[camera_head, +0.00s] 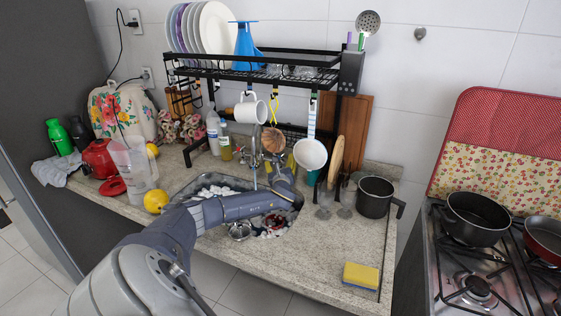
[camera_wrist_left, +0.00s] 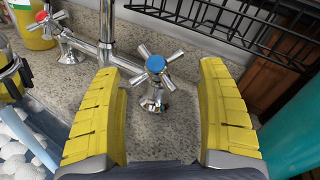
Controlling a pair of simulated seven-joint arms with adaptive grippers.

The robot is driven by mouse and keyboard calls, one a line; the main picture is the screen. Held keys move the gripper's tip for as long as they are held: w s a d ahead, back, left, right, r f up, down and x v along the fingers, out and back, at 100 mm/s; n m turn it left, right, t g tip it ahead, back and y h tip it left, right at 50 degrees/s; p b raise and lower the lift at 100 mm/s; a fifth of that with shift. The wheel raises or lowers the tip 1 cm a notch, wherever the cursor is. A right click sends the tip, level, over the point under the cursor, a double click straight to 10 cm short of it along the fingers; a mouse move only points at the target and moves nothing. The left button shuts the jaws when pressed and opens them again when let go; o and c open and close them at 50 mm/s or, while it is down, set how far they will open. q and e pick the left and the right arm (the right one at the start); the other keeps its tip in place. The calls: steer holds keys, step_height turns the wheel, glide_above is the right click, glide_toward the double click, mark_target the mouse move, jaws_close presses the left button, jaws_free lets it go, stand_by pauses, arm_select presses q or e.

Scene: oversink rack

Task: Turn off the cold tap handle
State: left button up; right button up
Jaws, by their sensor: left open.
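The cold tap handle (camera_wrist_left: 155,64) is a chrome cross handle with a blue cap, in the upper middle of the left wrist view. Its chrome base stands on the speckled counter. My left gripper (camera_wrist_left: 160,70) is open, with one yellow finger on each side of the handle and visible gaps between. The other handle (camera_wrist_left: 42,15), with a red cap, is at the upper left of the wrist view. My right gripper is out of view.
The sink (camera_head: 205,184) holds items and white foam. A black rack (camera_head: 285,75) stands above, with a mug (camera_head: 250,108) and a pan (camera_head: 310,154) hanging from it. Glasses (camera_head: 346,196) and a dark pot (camera_head: 375,196) stand to the right. The front right counter is mostly clear.

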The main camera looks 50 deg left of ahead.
arm_select(q)
steer(key=shift+x, duration=1.25)
